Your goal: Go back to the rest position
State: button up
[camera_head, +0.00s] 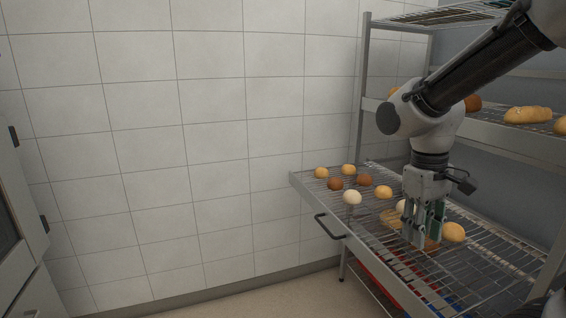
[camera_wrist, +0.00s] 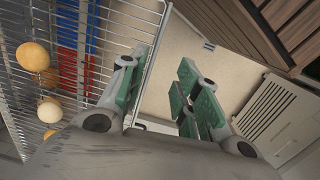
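My gripper (camera_head: 428,238) points down over the pulled-out wire shelf (camera_head: 480,262) of the rack, among the bread rolls. In the wrist view my gripper (camera_wrist: 160,88) has its green-padded fingers spread apart, with only the rack's edge and the floor seen between them. A yellow roll (camera_head: 453,232) lies just right of the fingers in the head view. A pale roll (camera_head: 352,197) and a golden roll (camera_head: 383,192) lie to the left. The fingers partly hide some rolls behind them.
More bread (camera_head: 527,115) lies on the upper shelf, close to my arm. A black handle (camera_head: 329,226) juts from the shelf front. Red and blue items show below the wires. A slatted wooden piece (camera_wrist: 275,30) is at the wrist view's upper right. Floor left of the rack is clear.

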jog(key=s+d+r+m+t, duration=0.4)
jog(key=s+d+r+t, duration=0.1)
jog(key=s+d+r, duration=0.2)
jog(key=shift+s+d+r+y, duration=0.3)
jog(key=shift+s+d+y, duration=0.15)
jog(key=shift+s, duration=0.25)
